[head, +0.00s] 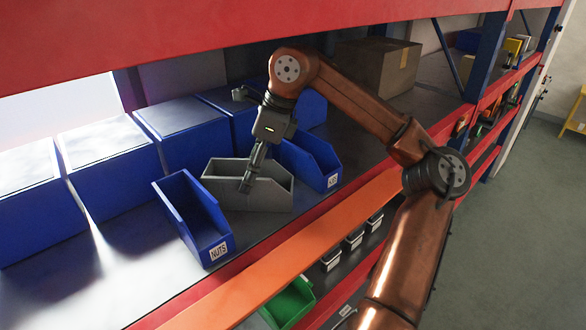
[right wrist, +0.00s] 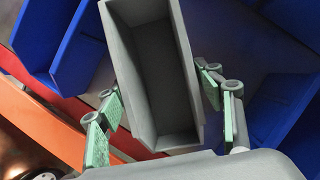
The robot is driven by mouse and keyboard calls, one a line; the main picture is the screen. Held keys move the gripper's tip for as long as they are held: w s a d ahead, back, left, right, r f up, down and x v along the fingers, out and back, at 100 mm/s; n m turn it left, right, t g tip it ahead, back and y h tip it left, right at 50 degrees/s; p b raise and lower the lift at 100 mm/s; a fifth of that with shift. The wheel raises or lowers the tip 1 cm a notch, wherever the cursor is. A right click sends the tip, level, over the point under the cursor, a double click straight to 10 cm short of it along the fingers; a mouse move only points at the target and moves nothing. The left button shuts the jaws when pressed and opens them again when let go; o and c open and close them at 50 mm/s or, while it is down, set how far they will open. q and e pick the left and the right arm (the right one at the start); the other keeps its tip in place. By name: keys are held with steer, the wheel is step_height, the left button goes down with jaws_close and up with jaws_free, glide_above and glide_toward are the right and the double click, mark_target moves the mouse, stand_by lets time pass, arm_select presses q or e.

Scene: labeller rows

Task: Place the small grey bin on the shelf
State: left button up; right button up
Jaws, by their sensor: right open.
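The small grey bin (head: 262,194) is open-topped and empty, and stands on the grey shelf (head: 125,270) between two blue bins. In the right wrist view the grey bin (right wrist: 152,80) lies between the fingers. My right gripper (head: 246,184) reaches down to the bin from above. It is open, with green-padded fingers on either side of the bin, and I see no firm grip on it. In the head view the far finger is hard to make out. My left gripper is not in view.
A blue bin labelled NUTS (head: 193,222) stands close on the left, another blue labelled bin (head: 308,162) close on the right. Larger blue bins (head: 105,165) line the back. An orange rail (head: 285,262) runs along the front. A cardboard box (head: 378,65) stands further right.

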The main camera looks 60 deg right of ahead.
steer(key=s+d+r+b, duration=0.2)
steer(key=s+d+b, duration=0.4)
steer(key=s+b, duration=0.4)
steer(key=shift+s+d+b, duration=0.25)
steer(key=shift+s+b, duration=0.1)
steer(key=shift+s, duration=0.2)
steer(key=shift+d+f, duration=0.1)
